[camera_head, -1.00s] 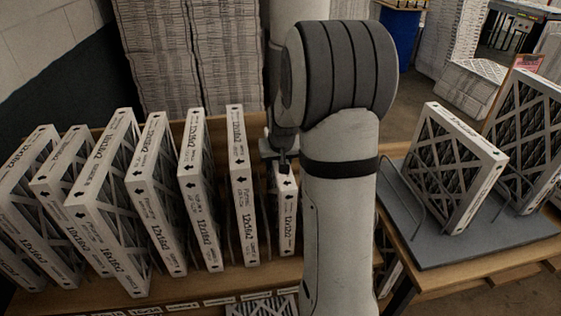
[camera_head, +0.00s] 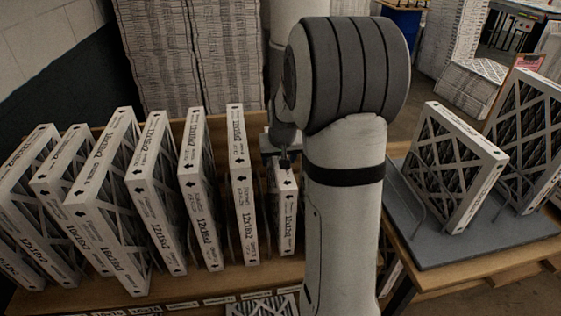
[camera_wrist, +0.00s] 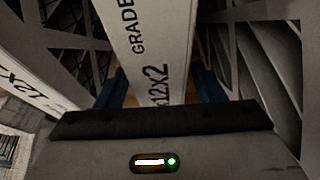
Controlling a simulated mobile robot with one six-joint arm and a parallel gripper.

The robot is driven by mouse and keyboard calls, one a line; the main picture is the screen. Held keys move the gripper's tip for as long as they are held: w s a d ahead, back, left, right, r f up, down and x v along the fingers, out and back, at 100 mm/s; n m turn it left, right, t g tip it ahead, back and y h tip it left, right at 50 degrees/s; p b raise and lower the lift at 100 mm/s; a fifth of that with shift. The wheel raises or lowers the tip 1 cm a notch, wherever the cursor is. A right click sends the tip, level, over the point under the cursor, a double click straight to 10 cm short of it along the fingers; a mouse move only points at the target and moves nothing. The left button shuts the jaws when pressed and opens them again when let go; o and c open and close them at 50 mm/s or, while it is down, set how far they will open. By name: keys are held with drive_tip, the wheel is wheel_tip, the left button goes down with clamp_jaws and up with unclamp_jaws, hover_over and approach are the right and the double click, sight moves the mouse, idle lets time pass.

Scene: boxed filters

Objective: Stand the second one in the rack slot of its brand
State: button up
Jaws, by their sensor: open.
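White boxed filters with pleated, latticed faces stand in a row on a wooden rack. The rightmost one (camera_head: 287,215) is smaller and partly hidden behind my arm. My gripper (camera_head: 285,160) is at its top end, with its jaws open. In the wrist view, a white filter edge (camera_wrist: 153,45) printed "GRADE" and a size ending in "12x2" lies between the blue fingers of my gripper (camera_wrist: 160,88). A gap shows beside the edge.
Neighbouring filters (camera_head: 243,190) stand close on the left of my gripper. Wire loops (camera_head: 405,190) rise from the grey mat. Tall stacks (camera_head: 190,55) stand behind the rack. Small labels (camera_head: 215,301) line its front edge.

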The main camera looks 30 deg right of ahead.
drive_tip(key=v, duration=1)
drive_tip(key=shift+s+r+b, duration=0.1)
drive_tip(key=shift+s+b, duration=0.05)
drive_tip(key=shift+b, duration=0.25)
